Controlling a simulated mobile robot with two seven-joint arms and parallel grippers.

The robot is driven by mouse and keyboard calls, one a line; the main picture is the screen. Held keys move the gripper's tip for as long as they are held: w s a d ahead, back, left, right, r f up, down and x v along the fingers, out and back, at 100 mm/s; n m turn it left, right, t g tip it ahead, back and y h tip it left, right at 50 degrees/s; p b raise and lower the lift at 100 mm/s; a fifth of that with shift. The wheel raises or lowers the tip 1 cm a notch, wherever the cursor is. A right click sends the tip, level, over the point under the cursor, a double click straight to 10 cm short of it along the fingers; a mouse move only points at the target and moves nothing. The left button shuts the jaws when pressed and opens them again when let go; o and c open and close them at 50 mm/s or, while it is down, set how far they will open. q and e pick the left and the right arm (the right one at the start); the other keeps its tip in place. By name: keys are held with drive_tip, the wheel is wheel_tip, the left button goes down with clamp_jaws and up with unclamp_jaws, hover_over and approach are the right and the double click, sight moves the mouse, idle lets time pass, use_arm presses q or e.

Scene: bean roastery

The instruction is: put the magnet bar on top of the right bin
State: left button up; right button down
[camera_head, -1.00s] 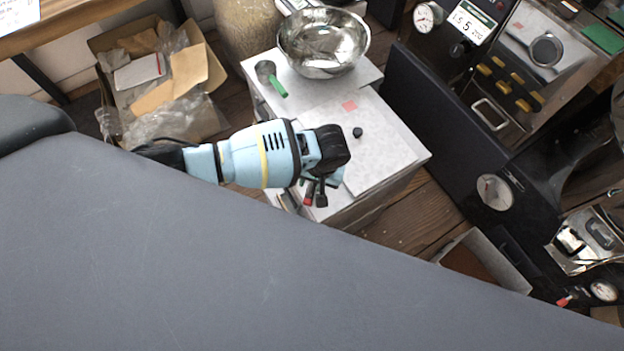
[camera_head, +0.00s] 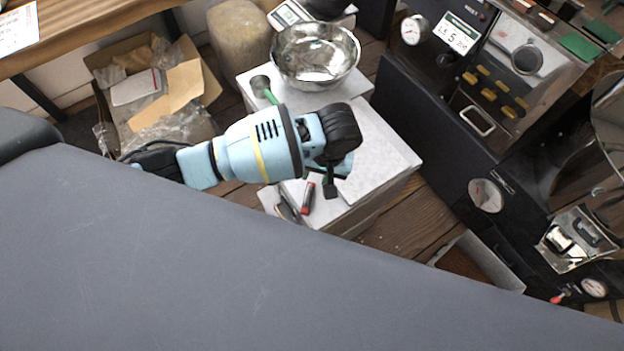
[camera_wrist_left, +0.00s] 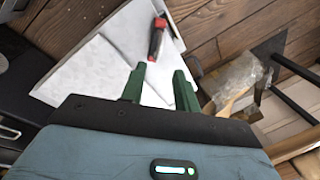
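A red and dark bar (camera_head: 307,198), seemingly the magnet bar, lies on a pale surface at the near edge of the white bins. It also shows in the left wrist view (camera_wrist_left: 157,38), beyond the fingertips. My left gripper (camera_head: 321,187) is above the near end of the right bin (camera_head: 385,155), close to the bar but apart from it. In the left wrist view its green fingers (camera_wrist_left: 160,82) stand apart with nothing between them. My arm hides part of the bin tops. My right gripper is not in view.
A steel bowl (camera_head: 315,55) and a green-handled scoop (camera_head: 262,86) stand on the back left bin top. A cardboard box (camera_head: 150,95) with wrapping is at left. The dark roaster (camera_head: 440,120) stands at right. My large grey body part fills the foreground.

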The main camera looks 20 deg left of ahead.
use_arm(q)
drive_tip(key=shift+d+r, duration=0.15)
drive_tip(key=shift+r, duration=0.55)
drive_tip(key=shift+f, duration=0.1)
drive_tip(key=s+d+f+m+t+h, duration=0.1)
drive_tip(key=s+d+f+h, duration=0.35)
drive_tip(key=s, duration=0.25)
drive_tip(key=s+d+f+m+t+h, duration=0.1)
drive_tip(key=s+d+f+h, duration=0.2)
drive_tip(key=s+f, duration=0.4)
drive_tip(key=s+a+m+t+y, duration=0.1)
drive_tip(key=s+a+t+y, duration=0.2)
drive_tip(key=s+a, duration=1.3)
drive_tip(key=s+t, duration=0.1)
drive_tip(key=s, duration=0.2)
drive_tip(key=shift+s+r+t, duration=0.2)
drive_tip(key=shift+s+t, duration=0.1)
drive_tip(key=shift+t, duration=0.1)
drive_tip(key=shift+w, duration=0.1)
